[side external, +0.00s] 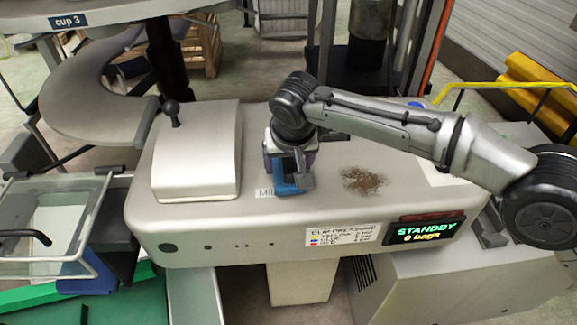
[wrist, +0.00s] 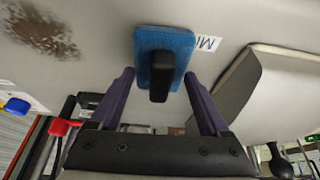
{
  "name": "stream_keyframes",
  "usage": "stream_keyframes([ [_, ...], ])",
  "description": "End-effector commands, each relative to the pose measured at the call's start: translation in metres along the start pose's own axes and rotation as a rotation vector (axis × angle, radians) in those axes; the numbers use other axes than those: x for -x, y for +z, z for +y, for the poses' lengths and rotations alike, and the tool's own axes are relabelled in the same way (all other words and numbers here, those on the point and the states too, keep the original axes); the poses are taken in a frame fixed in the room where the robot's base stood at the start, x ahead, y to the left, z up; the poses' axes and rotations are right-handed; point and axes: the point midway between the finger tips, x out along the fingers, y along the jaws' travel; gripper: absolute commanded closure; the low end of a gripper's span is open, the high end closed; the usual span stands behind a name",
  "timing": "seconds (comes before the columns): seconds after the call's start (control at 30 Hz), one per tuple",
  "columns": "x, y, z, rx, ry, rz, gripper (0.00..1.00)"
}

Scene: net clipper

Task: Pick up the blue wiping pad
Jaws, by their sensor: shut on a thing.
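The blue wiping pad (wrist: 178,42) is a rectangular blue block with a black handle (wrist: 160,78) facing the wrist camera. My gripper (wrist: 160,74) has its two purple fingers at opposite sides of the pad, with the handle between them, and is shut on the pad. In the side view the pad (side external: 286,189) shows blue below my gripper (side external: 290,168), at the white machine top beside a small label. Whether the pad touches the surface is hard to tell. The gripper partly hides it there.
A brown dirt patch (side external: 362,180) lies on the machine top (side external: 330,215), right of my gripper. A raised white cover (side external: 200,160) with a black knob (side external: 171,110) stands to the left. The display (side external: 423,231) at the front right reads STANDBY, 0 bags.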

Motion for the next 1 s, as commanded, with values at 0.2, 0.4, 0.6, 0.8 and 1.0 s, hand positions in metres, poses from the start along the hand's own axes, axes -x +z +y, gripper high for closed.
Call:
stream_keyframes([
  [0.2,0.021,-0.009,-0.001,0.000,-0.003,0.003,0.76],
  [0.4,0.044,-0.005,0.010,0.001,-0.002,0.001,0.76],
  [0.6,0.080,0.000,0.026,-0.001,-0.003,0.003,0.76],
  [0.8,0.111,0.018,0.050,0.002,0.000,0.001,0.76],
  [1.0,0.134,0.035,0.071,0.001,-0.001,0.002,0.76],
])
